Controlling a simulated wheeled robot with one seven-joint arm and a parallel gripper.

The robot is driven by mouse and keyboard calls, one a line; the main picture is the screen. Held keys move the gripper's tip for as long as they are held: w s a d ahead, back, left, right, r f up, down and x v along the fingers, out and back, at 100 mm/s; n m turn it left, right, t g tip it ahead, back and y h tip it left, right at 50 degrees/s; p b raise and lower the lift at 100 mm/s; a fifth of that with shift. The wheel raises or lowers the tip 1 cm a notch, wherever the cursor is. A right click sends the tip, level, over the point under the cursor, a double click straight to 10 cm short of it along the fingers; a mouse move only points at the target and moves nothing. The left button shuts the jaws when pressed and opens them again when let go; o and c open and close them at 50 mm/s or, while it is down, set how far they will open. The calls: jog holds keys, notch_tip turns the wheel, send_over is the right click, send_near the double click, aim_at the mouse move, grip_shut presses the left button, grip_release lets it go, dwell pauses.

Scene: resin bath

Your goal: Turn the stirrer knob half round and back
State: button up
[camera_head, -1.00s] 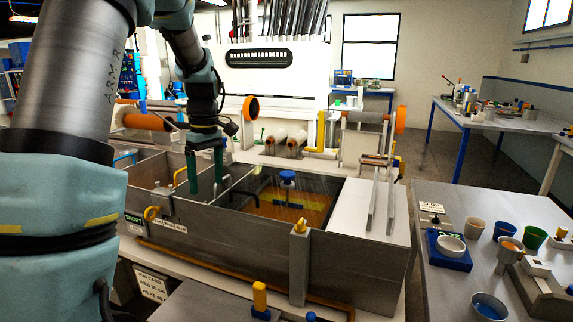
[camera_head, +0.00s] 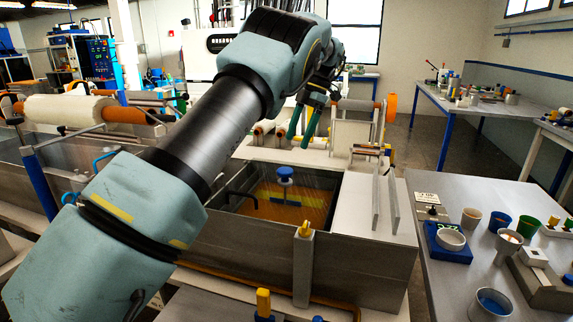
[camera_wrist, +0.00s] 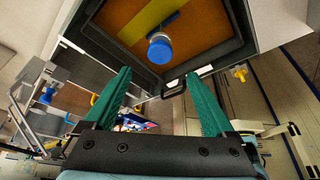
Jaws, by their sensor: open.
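The blue stirrer knob (camera_head: 286,173) stands upright on its stem over the amber resin bath (camera_head: 262,205). In the wrist view the knob (camera_wrist: 161,50) shows round and blue, beyond the fingertips and near the middle. A yellow bar (camera_wrist: 150,20) crosses the bath by it. My gripper (camera_head: 300,138) has two green fingers and is open and empty. In the head view it appears above and behind the knob, apart from it. In the wrist view the gap between my fingers (camera_wrist: 160,84) lies below the knob. Nothing is hidden of the knob's top.
The metal tank wall (camera_head: 255,240) surrounds the bath, with a yellow-topped post (camera_head: 304,262) at its front. Two upright plates (camera_head: 384,200) stand to the right on a white cover. A side table (camera_head: 440,270) holds several cups. Rollers stand behind the bath.

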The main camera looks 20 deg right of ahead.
aim_at(285, 170)
jog(key=p+x, duration=0.2)
jog(key=x, duration=0.7)
jog(key=shift+a+f+p, duration=0.1)
jog(key=shift+f+p, duration=0.05)
jog(key=shift+p, duration=0.2)
jog(key=c, duration=1.4)
